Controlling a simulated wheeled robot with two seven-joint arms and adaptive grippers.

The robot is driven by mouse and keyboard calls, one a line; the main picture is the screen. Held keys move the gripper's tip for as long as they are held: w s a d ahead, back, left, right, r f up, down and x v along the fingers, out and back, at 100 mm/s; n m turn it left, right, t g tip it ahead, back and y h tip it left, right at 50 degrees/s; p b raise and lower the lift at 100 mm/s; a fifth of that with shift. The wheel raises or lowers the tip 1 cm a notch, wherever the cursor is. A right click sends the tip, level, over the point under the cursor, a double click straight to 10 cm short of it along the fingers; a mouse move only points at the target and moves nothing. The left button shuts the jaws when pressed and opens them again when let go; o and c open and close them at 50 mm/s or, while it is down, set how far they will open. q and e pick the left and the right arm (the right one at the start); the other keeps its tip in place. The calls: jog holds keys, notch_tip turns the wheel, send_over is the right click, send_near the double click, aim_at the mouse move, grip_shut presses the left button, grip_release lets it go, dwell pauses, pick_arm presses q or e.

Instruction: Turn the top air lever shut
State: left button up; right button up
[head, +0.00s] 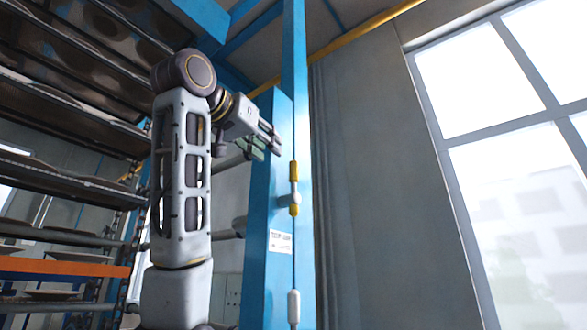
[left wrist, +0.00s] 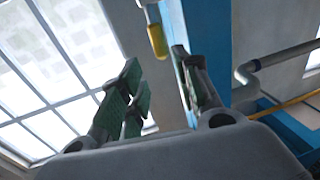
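The air lever (head: 294,171) has a yellow handle and stands upright on the front of a blue post, above a small grey valve body with a second yellow part below it. It also shows in the left wrist view (left wrist: 157,41), beyond the fingertips at the top. My left gripper (head: 268,146) is up and to the left of the lever, beside the post, and does not appear to touch the lever. In the left wrist view its green-padded fingers (left wrist: 156,62) are spread apart with nothing between them. My right gripper is not in view.
The blue post (head: 279,210) carries a white label (head: 280,242), and a pale cylinder (head: 293,306) sits lower on the thin line. Racks with plates (head: 60,185) stand at the left. A grey pipe (left wrist: 250,72) is near the post. The space right of the post is free.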

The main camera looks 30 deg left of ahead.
aim_at(291, 166)
pick_arm(q)
jog(key=w+p, duration=0.1)
jog(key=w, duration=0.3)
jog(key=w+p, duration=0.1)
jog(key=w, duration=0.2)
jog(key=w+a+p, duration=0.1)
jog(key=w, duration=0.3)
jog(key=shift+w+p, duration=0.3)
jog(key=shift+p, duration=0.05)
jog(key=shift+w+p, duration=0.3)
jog(key=shift+w, duration=0.8)
jog(key=shift+c, duration=0.2)
grip_shut()
